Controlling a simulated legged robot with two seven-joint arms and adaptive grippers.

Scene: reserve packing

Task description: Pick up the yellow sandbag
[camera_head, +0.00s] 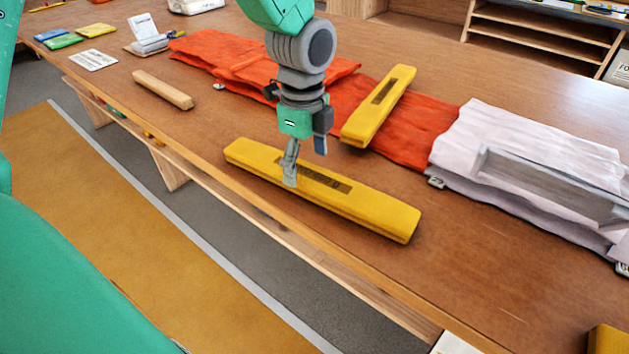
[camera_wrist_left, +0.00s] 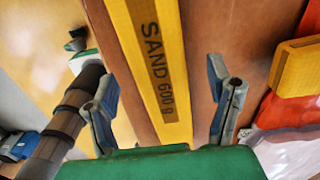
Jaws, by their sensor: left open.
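A long yellow sandbag (camera_head: 375,212) lies flat along the table's front edge, its dark label partly hidden by my gripper. My left gripper (camera_head: 305,168) is over its middle, pointing down, open and empty. In the left wrist view the sandbag (camera_wrist_left: 152,40), marked "SAND 600 g", runs between the spread fingers (camera_wrist_left: 165,98), with a gap on both sides. A second yellow sandbag (camera_head: 382,104) lies partly on the orange-red cloth behind; its end shows at the right of the wrist view (camera_wrist_left: 297,68).
Orange-red cloth (camera_head: 430,130) stretches along the table (camera_head: 480,260). White folded fabric (camera_head: 530,140) with a grey handle-like piece lies at right. A wooden bar (camera_head: 162,90) lies at left. Part of another yellow object (camera_head: 608,340) shows at bottom right. The table's front right is mostly bare.

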